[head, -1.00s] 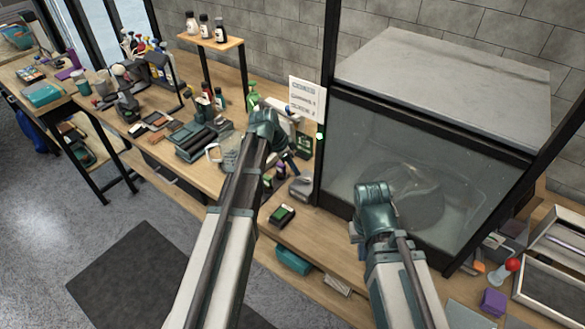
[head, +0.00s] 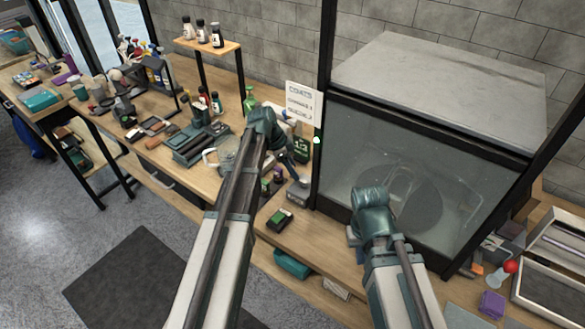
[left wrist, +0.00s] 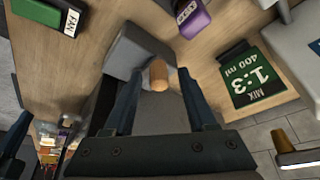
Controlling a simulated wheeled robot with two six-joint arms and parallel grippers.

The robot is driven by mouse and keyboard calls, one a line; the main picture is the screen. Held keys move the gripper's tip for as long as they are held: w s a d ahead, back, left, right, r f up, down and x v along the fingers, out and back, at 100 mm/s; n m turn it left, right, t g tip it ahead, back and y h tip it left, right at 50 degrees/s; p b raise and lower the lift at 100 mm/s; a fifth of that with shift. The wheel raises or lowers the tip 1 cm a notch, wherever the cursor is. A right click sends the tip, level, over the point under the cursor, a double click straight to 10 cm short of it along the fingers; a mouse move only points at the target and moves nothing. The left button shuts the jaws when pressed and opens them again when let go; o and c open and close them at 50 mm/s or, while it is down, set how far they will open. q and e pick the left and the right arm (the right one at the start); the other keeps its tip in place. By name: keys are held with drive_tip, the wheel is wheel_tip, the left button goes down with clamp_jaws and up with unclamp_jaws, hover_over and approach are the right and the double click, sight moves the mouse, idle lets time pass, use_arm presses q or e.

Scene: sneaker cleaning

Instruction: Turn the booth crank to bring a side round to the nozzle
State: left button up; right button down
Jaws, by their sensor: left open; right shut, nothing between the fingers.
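The glass-fronted booth (head: 420,185) stands at the right of the head view. Through its glass I see a dark round disc (head: 414,200) with a pale, blurry shape on it. A grey block (head: 298,194) is at the booth's left; in the left wrist view this block (left wrist: 140,52) has a tan knob (left wrist: 158,76), apparently the crank handle. My left gripper (head: 290,170) is open over it, and its fingers (left wrist: 160,98) stand either side of the knob; contact is unclear. My right gripper (head: 354,236) is shut and empty before the glass, its tips mostly hidden.
A dark green-topped box (head: 279,220) lies on the bench's front part. A red-knobbed item (head: 509,267) and a purple block (head: 492,304) lie at right.

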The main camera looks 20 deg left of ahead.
use_arm(q)
drive_tip(key=p+v, duration=1.2)
drive_tip(key=v, duration=0.1)
drive_tip(key=shift+r+p, duration=0.4)
use_arm(e)
wheel_tip(320, 180, up, 13)
use_arm(q)
drive_tip(key=shift+a, duration=0.1)
use_arm(e)
drive_tip(key=shift+f, duration=0.15)
use_arm(q)
drive_tip(key=s+d+f+n+g+y, duration=0.1)
drive_tip(key=s+d+n+y, duration=0.1)
drive_tip(key=s+d+n, duration=0.5)
drive_tip(key=s+f+n+y, duration=0.1)
drive_tip(key=s+n+y, duration=0.1)
drive_tip(key=s+n, duration=0.65)
drive_tip(key=s+d+f+m+g+y+b, duration=0.1)
drive_tip(key=s+d+f+m+b, duration=0.4)
drive_tip(key=s+d, duration=0.3)
drive_tip(key=d+m, duration=0.1)
drive_tip(key=d, duration=0.2)
use_arm(e)
wheel_tip(320, 180, down, 6)
drive_tip(key=shift+r, duration=0.25)
